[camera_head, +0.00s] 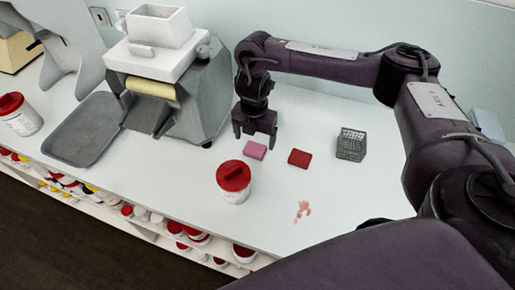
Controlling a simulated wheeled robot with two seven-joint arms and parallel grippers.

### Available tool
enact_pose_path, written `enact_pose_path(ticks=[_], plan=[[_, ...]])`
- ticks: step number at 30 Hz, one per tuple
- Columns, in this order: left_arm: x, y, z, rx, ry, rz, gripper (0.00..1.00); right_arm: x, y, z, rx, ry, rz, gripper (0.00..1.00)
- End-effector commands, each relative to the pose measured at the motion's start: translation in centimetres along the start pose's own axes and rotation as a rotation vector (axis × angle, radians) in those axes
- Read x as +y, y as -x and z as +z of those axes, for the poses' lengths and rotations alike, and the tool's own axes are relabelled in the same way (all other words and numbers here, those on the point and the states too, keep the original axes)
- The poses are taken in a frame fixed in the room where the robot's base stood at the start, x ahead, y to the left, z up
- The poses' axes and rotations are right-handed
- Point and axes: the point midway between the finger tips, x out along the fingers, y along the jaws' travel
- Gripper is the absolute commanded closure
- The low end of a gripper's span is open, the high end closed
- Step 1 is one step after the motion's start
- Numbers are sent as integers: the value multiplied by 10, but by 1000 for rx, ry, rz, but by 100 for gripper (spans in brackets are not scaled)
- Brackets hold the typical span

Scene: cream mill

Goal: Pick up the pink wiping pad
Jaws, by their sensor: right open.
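A small gap seems to show between the fingers and the pad, but I cannot tell the exact height. My left gripper is out of view.
A red pad (299,158) lies right of the pink one. A white tub with a red lid (234,184) stands in front. A grey basket (351,145) is further right. A reddish smear (302,210) marks the counter. The mill (170,80) and grey tray (83,130) stand left.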

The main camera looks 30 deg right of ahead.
Motion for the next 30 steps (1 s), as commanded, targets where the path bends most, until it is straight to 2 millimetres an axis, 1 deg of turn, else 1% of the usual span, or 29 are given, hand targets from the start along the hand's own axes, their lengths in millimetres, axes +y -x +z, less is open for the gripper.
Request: enact_pose_path(ticks=[1,3,6,8,11,13,17,21,30], plan=[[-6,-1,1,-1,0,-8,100,0,-6,-1,1,-1,-1,15],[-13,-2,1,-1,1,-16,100,0,-13,-1,3,-2,-1,15],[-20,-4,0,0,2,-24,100,0,-27,-2,3,-3,-2,15],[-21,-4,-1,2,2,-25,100,0,-34,-2,3,-3,-2,15],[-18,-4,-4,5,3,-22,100,0,-46,-1,2,-2,-2,15],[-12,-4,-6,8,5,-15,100,1,-50,-1,1,-1,0,15],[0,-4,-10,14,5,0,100,1,-52,-1,-1,-1,1,15],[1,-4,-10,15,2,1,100,1,-52,-1,-1,-1,1,17],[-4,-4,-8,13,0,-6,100,1,-52,-1,-1,-1,1,56]])
